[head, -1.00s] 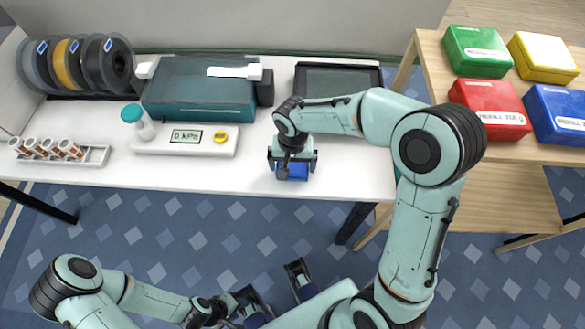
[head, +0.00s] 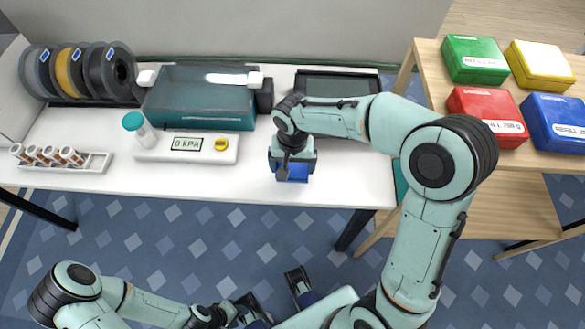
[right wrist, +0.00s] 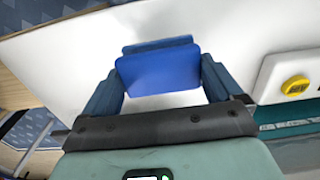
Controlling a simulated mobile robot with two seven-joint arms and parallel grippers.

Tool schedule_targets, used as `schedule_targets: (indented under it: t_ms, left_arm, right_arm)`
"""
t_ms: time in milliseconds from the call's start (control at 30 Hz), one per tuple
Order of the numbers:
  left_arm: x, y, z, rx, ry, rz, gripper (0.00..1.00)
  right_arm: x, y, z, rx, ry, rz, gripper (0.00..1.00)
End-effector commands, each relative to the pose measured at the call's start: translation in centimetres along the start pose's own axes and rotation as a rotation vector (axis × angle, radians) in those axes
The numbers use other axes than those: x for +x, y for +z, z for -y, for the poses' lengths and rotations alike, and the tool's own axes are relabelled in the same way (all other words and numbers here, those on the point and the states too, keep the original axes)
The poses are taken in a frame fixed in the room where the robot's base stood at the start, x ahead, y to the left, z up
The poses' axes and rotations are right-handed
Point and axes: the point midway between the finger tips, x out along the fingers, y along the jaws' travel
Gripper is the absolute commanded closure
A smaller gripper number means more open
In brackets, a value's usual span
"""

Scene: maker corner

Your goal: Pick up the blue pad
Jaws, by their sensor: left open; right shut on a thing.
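The blue pad (head: 293,174) is at the front part of the white table, low in my right gripper (head: 292,165). In the right wrist view the blue pad (right wrist: 158,70) sits between the two fingers of my right gripper (right wrist: 158,82), which are shut on its sides. White table top shows beyond it; the gap under the pad is hard to judge. My left gripper (head: 250,303) is open and empty at the bottom of the head view, in front of the table and well away from the pad.
A teal case (head: 200,98) and a dark tray (head: 337,84) lie behind. Spools (head: 82,72) and a vial rack (head: 95,163) are further left. Coloured boxes (head: 487,115) fill the right table.

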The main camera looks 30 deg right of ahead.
Motion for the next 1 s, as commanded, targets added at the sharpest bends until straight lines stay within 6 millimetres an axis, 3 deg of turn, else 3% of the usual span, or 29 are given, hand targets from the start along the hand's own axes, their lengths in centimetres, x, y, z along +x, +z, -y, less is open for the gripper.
schedule_targets:
  t_ms: [300, 500, 700, 1000]
  left_arm:
    - [-1.4, 0.1, -0.4, 0.000, 0.000, 0.001, 0.57]
    - [-2.1, 0.1, -0.7, 0.001, 0.001, -0.001, 0.57]
    - [-2.4, 0.1, -0.8, 0.002, 0.001, -0.002, 0.57]
    - [-2.5, 0.1, -0.9, 0.002, 0.001, -0.002, 0.57]
  right_arm:
    - [-9.6, -0.1, 0.1, -0.001, -0.006, -0.005, 0.42]
    - [-13.9, 0.0, 0.1, -0.001, -0.004, -0.003, 0.42]
    - [-16.0, 0.0, 0.1, -0.001, -0.002, 0.000, 0.42]
    - [-16.4, 0.1, 0.0, -0.001, 0.000, 0.001, 0.42]
